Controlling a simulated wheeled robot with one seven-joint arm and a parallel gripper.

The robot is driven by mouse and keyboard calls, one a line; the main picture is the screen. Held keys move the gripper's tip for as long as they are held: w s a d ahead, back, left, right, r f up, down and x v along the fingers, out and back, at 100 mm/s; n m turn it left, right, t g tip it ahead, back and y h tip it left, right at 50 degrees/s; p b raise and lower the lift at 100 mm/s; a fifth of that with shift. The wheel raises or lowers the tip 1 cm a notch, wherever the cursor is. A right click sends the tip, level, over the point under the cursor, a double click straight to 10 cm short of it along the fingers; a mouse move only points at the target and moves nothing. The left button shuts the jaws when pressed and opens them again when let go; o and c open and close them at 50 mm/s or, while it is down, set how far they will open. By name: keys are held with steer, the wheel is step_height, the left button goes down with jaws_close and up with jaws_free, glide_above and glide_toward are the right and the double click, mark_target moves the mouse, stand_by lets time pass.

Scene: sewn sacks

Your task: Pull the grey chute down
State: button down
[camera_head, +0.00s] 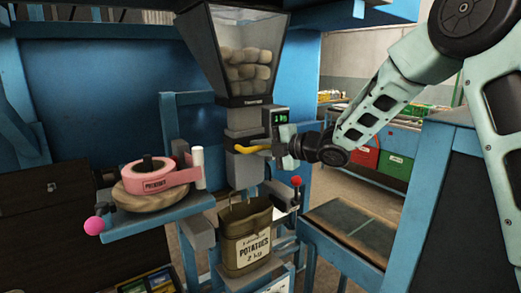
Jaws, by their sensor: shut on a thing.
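The grey chute (243,170) hangs upright under the dark-rimmed hopper (243,62), which holds several potatoes. A yellow handle (251,149) sticks out at the front of the chute. My gripper (272,150) reaches in from the right and is shut on the handle's right end; its fingertips are small and partly hidden. An olive sack (248,248) labelled "POTATOES 2 kg" hangs below the chute, its mouth open. The chute's lower end is just above the sack's mouth.
A red-knobbed lever (296,181) and a small green display (280,117) are close to my gripper. A blue-framed conveyor (350,228) runs at the right.

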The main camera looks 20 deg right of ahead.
steer(key=b, duration=1)
glide_toward(247, 182)
steer(key=x, duration=0.5)
steer(key=shift+r, duration=0.1)
steer(key=c, duration=1.4)
jaws_free()
steer(key=shift+s+d, duration=0.15)
steer(key=shift+d, duration=0.05)
steer(key=b+v, duration=0.2)
steer(key=v, duration=1.5)
steer(key=shift+b, duration=0.35)
steer(key=shift+a+r, duration=0.1)
steer(key=shift+r, duration=0.05)
